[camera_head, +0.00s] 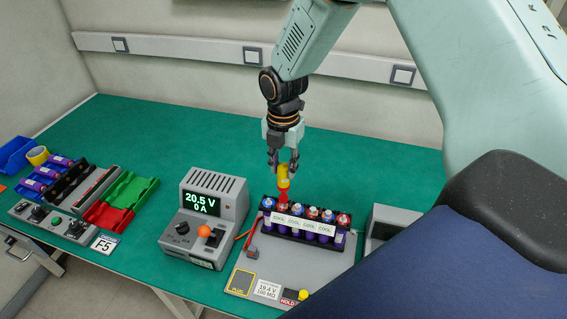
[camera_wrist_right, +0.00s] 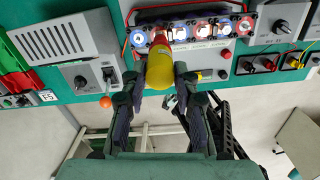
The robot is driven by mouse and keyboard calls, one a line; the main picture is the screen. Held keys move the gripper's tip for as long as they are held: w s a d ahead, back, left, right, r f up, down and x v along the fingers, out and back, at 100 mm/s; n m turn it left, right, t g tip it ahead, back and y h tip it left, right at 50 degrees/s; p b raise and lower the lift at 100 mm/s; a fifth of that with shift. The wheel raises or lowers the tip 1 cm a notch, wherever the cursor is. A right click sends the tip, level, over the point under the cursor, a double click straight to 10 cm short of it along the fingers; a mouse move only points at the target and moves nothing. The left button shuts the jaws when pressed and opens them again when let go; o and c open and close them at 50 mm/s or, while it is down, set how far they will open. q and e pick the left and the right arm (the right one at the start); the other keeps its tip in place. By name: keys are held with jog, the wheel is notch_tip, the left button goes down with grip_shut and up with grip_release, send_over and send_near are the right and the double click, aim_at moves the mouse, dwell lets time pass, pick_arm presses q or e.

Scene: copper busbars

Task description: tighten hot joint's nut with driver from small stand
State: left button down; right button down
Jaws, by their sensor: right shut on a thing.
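My right gripper (camera_head: 280,162) is shut on the yellow handle of the driver (camera_head: 283,182), which it holds roughly upright with the red lower part down. The driver also shows between the fingers in the wrist view (camera_wrist_right: 160,68). Its red end overlaps the busbar pack (camera_head: 312,232) near the left end, around the second joint from the left. The tip is hidden, so I cannot tell whether it touches the nut. Several white labels (camera_head: 294,223) on the pack read COOL. My left gripper is not in view. I cannot make out the small stand.
A grey supply (camera_head: 212,212) reading 20.5 V, 0 A stands left of the pack, with an orange knob (camera_head: 204,231). Red and green trays (camera_head: 128,190) and a cell holder (camera_head: 80,190) lie further left. The green bench behind is clear.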

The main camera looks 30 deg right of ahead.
jog(key=shift+w+f, duration=0.1)
jog(key=shift+w, duration=0.05)
jog(key=shift+d, duration=0.1)
jog(key=n+p, duration=0.1)
jog(key=n, duration=0.2)
jog(key=shift+n, duration=1.2)
jog(key=n, duration=0.3)
jog(key=shift+d, duration=0.1)
jog(key=shift+n, duration=0.3)
